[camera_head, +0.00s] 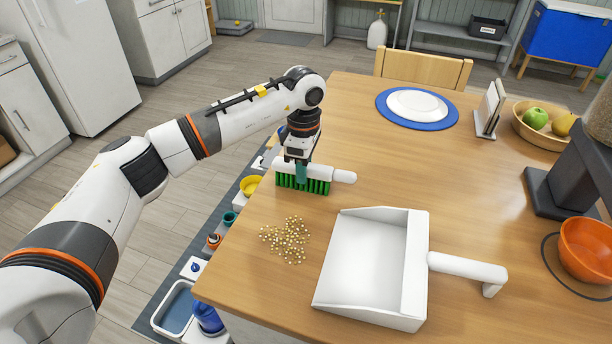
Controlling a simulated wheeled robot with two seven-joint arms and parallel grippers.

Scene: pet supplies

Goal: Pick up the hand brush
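The hand brush (343,177) has a white back and handle and green bristles. It is near the left edge of the wooden table, bristles down, with its handle to the right. My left gripper (301,176) points down at the brush's white back from above, and a teal finger overlaps the back. I cannot tell whether the fingers are closed on it, or whether the bristles touch the table. My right gripper is not in view.
A white dustpan (365,262) lies on the wooden table (400,150), right of scattered pale pellets (286,241). A blue-rimmed plate (417,105), a fruit bowl (541,126) and an orange bowl (587,249) stand farther right. The table's middle is clear.

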